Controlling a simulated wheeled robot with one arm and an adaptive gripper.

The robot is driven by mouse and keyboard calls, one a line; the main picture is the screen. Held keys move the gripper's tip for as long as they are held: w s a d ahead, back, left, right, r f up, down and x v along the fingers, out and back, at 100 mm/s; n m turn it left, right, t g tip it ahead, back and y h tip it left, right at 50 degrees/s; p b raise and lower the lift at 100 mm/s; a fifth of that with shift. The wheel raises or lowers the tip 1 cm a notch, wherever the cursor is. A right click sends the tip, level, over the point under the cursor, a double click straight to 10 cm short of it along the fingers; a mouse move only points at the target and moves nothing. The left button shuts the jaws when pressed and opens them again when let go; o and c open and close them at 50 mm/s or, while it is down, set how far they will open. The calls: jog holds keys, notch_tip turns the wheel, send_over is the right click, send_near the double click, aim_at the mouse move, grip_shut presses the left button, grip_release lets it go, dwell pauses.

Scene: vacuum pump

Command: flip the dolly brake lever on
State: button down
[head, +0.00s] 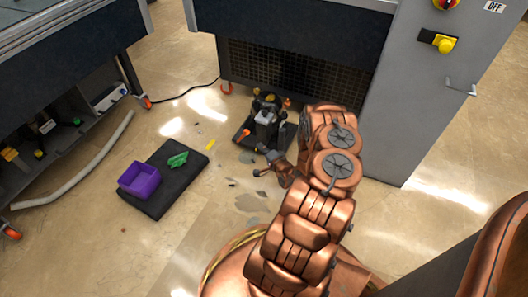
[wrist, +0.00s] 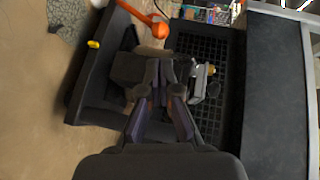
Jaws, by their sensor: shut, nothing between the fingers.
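The black dolly (head: 243,137) stands on the floor under the dark vacuum pump (head: 266,113), and its edge also shows in the wrist view (wrist: 88,80). An orange-ended lever (wrist: 135,12) sticks out near the top of the wrist view; a matching orange spot shows at the dolly's left side in the head view (head: 246,133). It looks like the brake lever, but its setting is unclear. My gripper (head: 262,160) is near the dolly's front. In the wrist view its fingers (wrist: 160,70) are shut and empty, below the orange end and apart from it in the picture.
A cabinet with a mesh panel (head: 295,70) stands behind the pump. A black mat (head: 180,190) with a purple bin (head: 139,179) and a green item (head: 177,160) lies to the left. A pale hose (head: 85,168) lies farther left. A grey cabinet (head: 425,110) stands right.

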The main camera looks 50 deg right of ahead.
aim_at(247, 133)
jog(key=b+x, duration=0.3)
jog(key=x, duration=0.6)
jog(key=shift+w+d+f, duration=0.1)
jog(key=shift+w+f, duration=0.05)
jog(key=shift+w, duration=0.05)
jog(key=shift+w+r+p, duration=0.2)
jog(key=shift+r+p, duration=0.2)
jog(key=shift+p, duration=0.35)
jog(key=shift+w, duration=0.1)
